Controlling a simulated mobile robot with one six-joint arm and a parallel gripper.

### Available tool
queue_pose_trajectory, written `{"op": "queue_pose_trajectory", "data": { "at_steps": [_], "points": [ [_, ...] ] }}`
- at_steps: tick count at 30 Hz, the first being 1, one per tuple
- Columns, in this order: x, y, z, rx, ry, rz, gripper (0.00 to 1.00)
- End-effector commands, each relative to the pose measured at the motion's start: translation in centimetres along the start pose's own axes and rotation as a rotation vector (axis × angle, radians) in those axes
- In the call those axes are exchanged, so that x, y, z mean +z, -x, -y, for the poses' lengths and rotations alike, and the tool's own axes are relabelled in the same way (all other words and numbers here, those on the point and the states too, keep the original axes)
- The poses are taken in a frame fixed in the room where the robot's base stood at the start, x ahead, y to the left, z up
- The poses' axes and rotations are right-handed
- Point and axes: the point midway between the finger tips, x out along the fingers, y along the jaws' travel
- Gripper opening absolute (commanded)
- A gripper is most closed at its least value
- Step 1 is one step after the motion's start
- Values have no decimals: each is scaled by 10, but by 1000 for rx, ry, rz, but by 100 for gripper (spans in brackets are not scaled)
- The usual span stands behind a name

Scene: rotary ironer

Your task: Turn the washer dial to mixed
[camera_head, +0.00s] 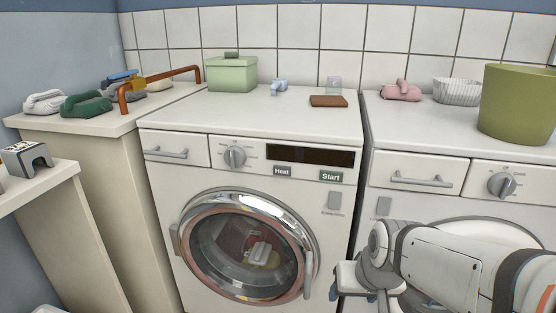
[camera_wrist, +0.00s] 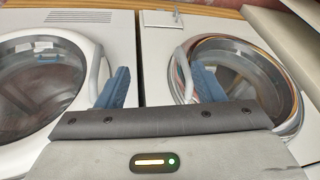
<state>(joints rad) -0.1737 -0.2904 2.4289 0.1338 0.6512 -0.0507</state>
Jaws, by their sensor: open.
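Two white front-loading machines stand side by side, each with a grey round dial on its front panel. One dial (camera_head: 235,156) is on the left machine (camera_head: 160,210), left of a dark display and the Heat and Start buttons. The other dial (camera_head: 502,185) is on the right machine (camera_head: 480,160), right of a drawer handle. The marks around both dials are too small to read. My gripper (camera_head: 352,292) is low in front of the right machine, below and left of its dial, touching neither dial. In the wrist view its blue fingers (camera_wrist: 161,86) are apart and empty, with both round doors beyond.
The left machine's chrome-ringed door (camera_head: 245,245) is shut, with items visible inside. On top are a green box (camera_head: 232,74) and a brown block (camera_head: 328,101). A green bucket (camera_head: 515,105) and pink item (camera_head: 401,91) stand on the right machine. A counter (camera_head: 75,125) holds irons at left.

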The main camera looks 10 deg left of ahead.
Motion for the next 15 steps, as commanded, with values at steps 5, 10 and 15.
{"op": "queue_pose_trajectory", "data": {
  "at_steps": [5,10,15],
  "points": [
    [-110,-3,93,-142,135,-384,71],
    [-190,19,174,-167,163,-737,71],
    [-229,45,237,-101,110,-1012,71]
  ]
}}
